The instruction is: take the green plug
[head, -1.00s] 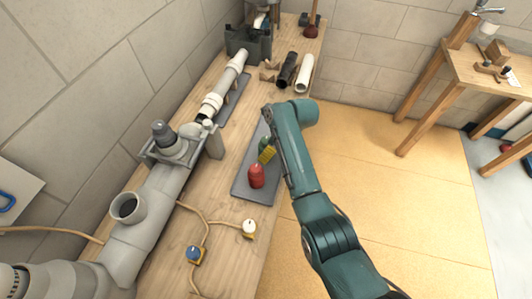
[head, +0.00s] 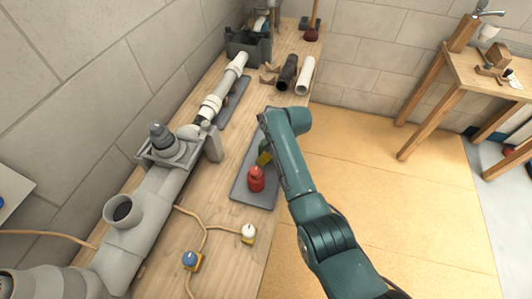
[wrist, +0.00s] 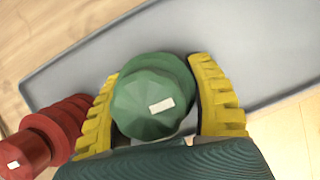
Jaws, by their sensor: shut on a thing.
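The green plug (wrist: 153,98) has a faceted cap with a small white mark. In the wrist view it stands between the two yellow fingers of my gripper (wrist: 160,110), which are shut on it. In the head view my gripper (head: 265,157) is over the grey tray (head: 240,190), and the green plug is mostly hidden by the fingers and arm. The red plug (head: 256,179) stands on the tray just in front of my gripper. It also shows in the wrist view (wrist: 58,122), close beside the left finger.
A large grey pipe run (head: 150,205) lies along the bench to the left. Wires with a blue-topped valve (head: 190,259) and a white-topped valve (head: 249,233) lie nearer. A black tube (head: 287,72) and a white tube (head: 305,74) are further back.

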